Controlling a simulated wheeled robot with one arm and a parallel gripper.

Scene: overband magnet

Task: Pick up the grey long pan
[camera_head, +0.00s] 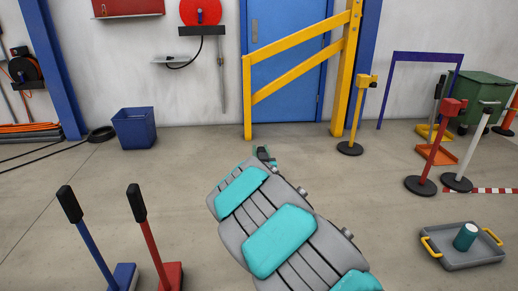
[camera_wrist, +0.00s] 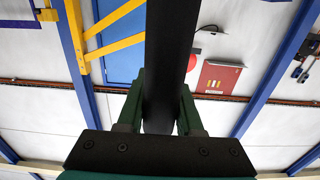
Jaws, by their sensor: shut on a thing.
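My gripper shows in the wrist view (camera_wrist: 160,98) with its green fingers on either side of a long black bar (camera_wrist: 172,45). It is shut on this bar, which looks like the black grip of a long-handled pan, here taken as the grey long pan. The pan's lower part and any grey on it are out of sight. In the head view only a small dark green bit of my gripper (camera_head: 264,153) shows past my arm, and the held thing cannot be made out there.
A blue long pan (camera_head: 122,278) and a red long pan (camera_head: 171,276) with black grips stand at front left. A grey tray (camera_head: 462,260) with a teal can (camera_head: 465,237) lies at right. A yellow barrier (camera_head: 247,98) and a blue bin (camera_head: 134,128) stand behind.

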